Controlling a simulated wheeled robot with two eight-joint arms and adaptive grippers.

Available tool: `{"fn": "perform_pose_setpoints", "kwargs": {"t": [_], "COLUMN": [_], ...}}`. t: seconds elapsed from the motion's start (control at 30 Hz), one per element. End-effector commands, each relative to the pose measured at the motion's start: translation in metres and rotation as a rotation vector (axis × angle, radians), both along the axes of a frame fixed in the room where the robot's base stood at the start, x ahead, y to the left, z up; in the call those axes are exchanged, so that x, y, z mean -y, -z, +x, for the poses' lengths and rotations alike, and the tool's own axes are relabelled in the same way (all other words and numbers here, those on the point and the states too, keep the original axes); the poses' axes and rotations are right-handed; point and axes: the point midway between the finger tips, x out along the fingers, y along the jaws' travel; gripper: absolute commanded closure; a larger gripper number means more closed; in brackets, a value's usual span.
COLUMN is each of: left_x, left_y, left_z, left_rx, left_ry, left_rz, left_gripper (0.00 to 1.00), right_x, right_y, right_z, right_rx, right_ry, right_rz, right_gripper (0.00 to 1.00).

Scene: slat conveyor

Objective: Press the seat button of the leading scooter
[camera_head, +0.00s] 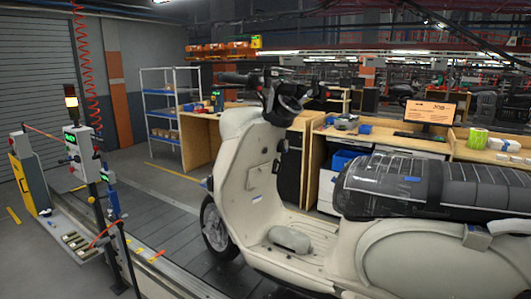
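A cream scooter (262,190) stands upright on the conveyor, its front to the left and its rear cut off by the right edge of the picture. Its long black seat (440,186) is partly wrapped in clear plastic with a small blue label. The handlebar and dark gauge (290,103) are at the top of the front shield. Neither of my grippers is in view.
A control post (82,155) with a lit stack light and a blue post stand at left. Wooden workbenches (312,165) with a monitor stand behind the scooter.

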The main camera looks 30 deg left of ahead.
Motion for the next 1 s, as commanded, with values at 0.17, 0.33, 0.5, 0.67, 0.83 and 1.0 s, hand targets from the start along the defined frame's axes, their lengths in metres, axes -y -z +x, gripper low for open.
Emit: {"fn": "perform_pose_setpoints", "kwargs": {"t": [0.17, 0.33, 0.5, 0.67, 0.83, 1.0], "left_x": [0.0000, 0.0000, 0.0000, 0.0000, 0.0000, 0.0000], "left_y": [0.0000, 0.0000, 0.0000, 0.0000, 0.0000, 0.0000], "left_z": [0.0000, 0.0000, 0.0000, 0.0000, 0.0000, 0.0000], "left_rx": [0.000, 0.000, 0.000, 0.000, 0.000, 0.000], "left_ry": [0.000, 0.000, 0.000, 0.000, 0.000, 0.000], "left_rz": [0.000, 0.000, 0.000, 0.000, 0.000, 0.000], "left_gripper": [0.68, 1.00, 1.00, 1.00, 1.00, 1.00], "right_x": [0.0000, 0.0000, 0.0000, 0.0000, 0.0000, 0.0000], "right_y": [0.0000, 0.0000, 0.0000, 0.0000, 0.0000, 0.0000], "right_z": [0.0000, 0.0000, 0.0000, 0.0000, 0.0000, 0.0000], "right_rx": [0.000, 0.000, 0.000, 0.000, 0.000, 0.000], "right_ry": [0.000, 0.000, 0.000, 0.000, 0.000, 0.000], "right_rz": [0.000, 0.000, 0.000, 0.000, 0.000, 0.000], "right_gripper": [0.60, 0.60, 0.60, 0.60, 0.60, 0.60]}}
